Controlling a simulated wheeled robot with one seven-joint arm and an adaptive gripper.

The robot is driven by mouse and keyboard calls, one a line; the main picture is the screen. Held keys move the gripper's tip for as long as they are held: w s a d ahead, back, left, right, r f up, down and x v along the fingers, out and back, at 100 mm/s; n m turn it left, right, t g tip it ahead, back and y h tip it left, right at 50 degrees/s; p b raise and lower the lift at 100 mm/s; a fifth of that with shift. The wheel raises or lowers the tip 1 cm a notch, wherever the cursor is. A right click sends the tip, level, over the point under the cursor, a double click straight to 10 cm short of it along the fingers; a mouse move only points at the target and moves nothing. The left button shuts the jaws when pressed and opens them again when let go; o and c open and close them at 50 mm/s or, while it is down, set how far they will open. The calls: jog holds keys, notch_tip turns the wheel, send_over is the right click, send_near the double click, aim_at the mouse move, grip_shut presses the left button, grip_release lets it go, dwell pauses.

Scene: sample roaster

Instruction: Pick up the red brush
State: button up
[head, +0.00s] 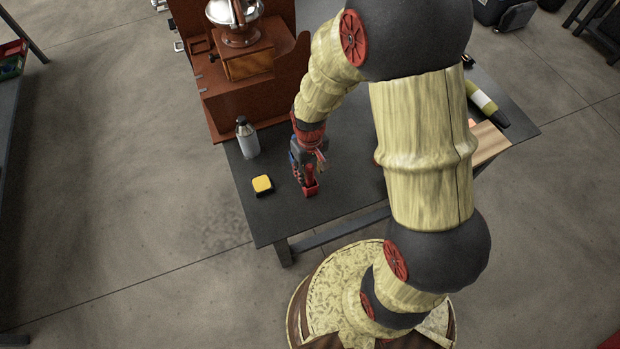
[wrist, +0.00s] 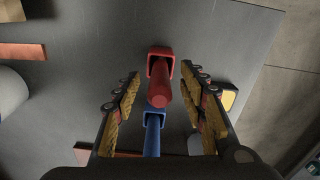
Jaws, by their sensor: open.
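The red brush (head: 309,186) is on the dark table, below my gripper in the head view. In the wrist view the brush (wrist: 160,84) has a square red head at the top and a round handle pointing towards the camera. My gripper (wrist: 164,78) is open, with one finger on each side of the brush and a visible gap on both sides. In the head view my gripper (head: 308,158) points down and partly hides the brush. A similar blue item (wrist: 152,136) is just below the red brush in the wrist view.
A yellow-topped black block (head: 262,184) and a grey bottle (head: 247,138) stand to the left. A brown wooden cabinet with a metal-domed grinder (head: 245,62) is behind. A green cylinder (head: 487,101) and a wooden board (head: 488,143) are at the right. The table front (head: 270,222) is clear.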

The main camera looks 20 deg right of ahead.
aim_at(310, 177)
notch_tip(310, 177, down, 4)
jog(key=shift+w+r+b, duration=0.1)
jog(key=shift+w+b, duration=0.05)
jog(key=shift+b, duration=0.55)
jog(key=shift+c, duration=1.4)
jog(key=c, duration=0.7)
grip_shut()
